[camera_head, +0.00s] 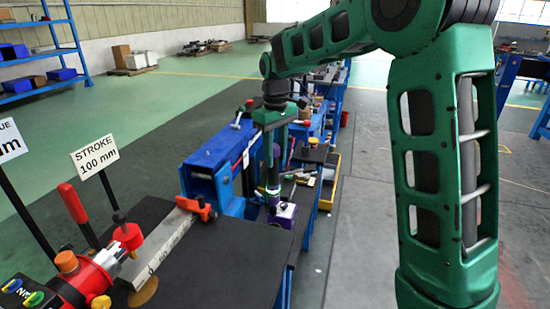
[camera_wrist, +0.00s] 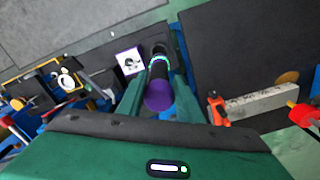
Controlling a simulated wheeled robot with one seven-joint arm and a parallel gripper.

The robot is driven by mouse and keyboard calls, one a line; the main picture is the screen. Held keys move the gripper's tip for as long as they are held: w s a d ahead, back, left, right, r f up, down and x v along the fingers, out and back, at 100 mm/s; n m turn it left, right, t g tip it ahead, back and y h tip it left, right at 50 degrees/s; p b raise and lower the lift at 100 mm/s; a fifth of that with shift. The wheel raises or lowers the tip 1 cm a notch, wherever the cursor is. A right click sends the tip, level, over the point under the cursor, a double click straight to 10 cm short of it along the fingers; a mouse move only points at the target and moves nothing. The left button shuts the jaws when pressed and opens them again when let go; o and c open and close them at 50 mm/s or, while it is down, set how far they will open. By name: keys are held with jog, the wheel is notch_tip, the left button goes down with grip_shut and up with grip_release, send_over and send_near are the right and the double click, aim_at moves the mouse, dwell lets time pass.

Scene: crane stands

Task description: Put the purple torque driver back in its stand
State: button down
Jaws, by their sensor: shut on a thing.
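The purple torque driver (camera_wrist: 159,95) is between the two green fingers of my gripper (camera_wrist: 158,88). Its purple end faces the wrist camera, and a glowing ring circles its dark body farther down. In the head view the driver (camera_head: 272,189) hangs about upright below my gripper (camera_head: 278,140). A purple stand with a white top (camera_head: 285,210) is close to the driver's lower end, slightly right. In the wrist view the stand's white top with a dark opening (camera_wrist: 129,62) lies left of the driver, apart from it in the picture. The driver's tip is not clear.
A blue beam (camera_head: 215,155) and an orange clamp on a grey bar (camera_head: 165,240) are left of the stand. A red-handled tool (camera_head: 75,205) and the STROKE sign (camera_head: 95,160) stand at the front left. A cluttered bench (camera_head: 315,155) lies beyond.

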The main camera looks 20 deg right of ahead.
aim_at(276, 185)
jog(key=shift+f, duration=0.35)
jog(key=shift+f, duration=7.4)
jog(key=c, duration=1.2)
grip_release()
jog(key=shift+f, duration=0.1)
jog(key=shift+r, duration=2.5)
